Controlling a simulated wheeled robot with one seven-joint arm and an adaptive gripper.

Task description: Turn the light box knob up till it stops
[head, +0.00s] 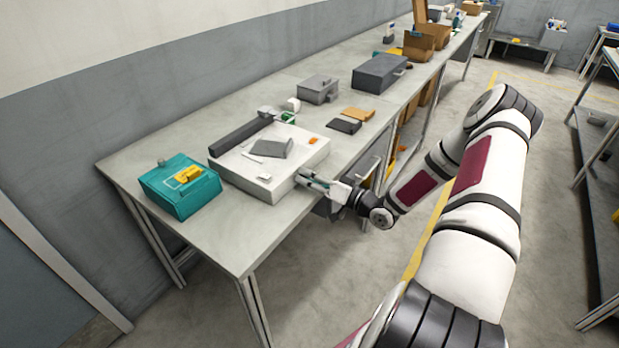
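The light box appears to be the low white box (240,177) on the near part of the bench, with a dark bar (241,134) along its back edge. A dark grey flat piece (271,148) lies on its top. A small pale round part (264,178) shows near its front edge; I cannot tell whether this is the knob. My gripper (308,178) is at the box's right front side, very close to it; I cannot tell whether it touches. Its fingers are small and partly hidden, so their opening and anything between them are unclear.
A teal box (170,199) with a yellow item (188,174) stands left of the white box. Behind are a grey box (318,89), a dark grey case (378,75) and cardboard boxes (419,47). The bench's near end (240,235) is clear.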

